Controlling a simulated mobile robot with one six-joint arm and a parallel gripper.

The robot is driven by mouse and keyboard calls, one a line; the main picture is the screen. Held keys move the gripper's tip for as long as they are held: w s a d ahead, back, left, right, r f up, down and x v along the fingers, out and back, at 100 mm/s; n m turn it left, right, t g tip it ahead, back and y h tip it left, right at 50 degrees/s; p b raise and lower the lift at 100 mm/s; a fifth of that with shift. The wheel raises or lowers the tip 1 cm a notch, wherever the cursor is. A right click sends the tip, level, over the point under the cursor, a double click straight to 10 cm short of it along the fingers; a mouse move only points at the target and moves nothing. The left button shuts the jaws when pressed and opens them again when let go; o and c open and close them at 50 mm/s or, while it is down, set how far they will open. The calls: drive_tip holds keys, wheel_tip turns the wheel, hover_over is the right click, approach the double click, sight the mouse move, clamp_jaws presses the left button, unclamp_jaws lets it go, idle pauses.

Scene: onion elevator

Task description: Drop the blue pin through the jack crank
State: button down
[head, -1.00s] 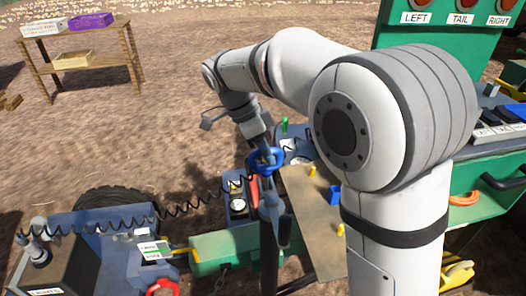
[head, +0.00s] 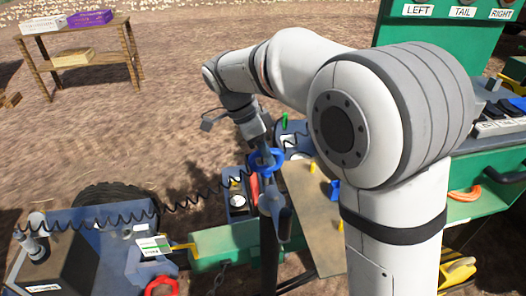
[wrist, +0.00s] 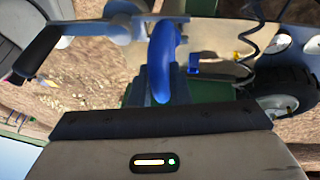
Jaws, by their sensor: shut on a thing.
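My gripper (head: 263,150) is shut on the blue pin (head: 266,163) by its ring-shaped handle. In the wrist view the blue pin's ring (wrist: 163,58) stands edge-on between the jaws. The jack crank (head: 270,200) is grey-blue with a dark grip (head: 285,226), on top of a dark upright post. The pin is over the crank in the head view, with its lower end not clearly visible. In the wrist view the crank's black grip (wrist: 38,50) lies to the left of the pin. I cannot tell whether the pin's tip touches the crank or lines up with a hole.
A coiled black cable (head: 150,213) runs from the left towards the crank area. A green beam (head: 225,245) lies behind the post. A tan board (head: 315,205) with small blue and yellow pieces is right of it. A wooden shelf (head: 92,62) stands far left.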

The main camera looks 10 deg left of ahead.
drive_tip(key=shift+f, duration=0.25)
drive_tip(key=c, duration=1.3)
unclamp_jaws()
drive_tip(key=shift+o, duration=0.6)
drive_tip(key=o, duration=0.3)
drive_tip(key=shift+w, duration=0.1)
drive_tip(key=shift+r+p, duration=2.55)
drive_tip(key=shift+r, duration=1)
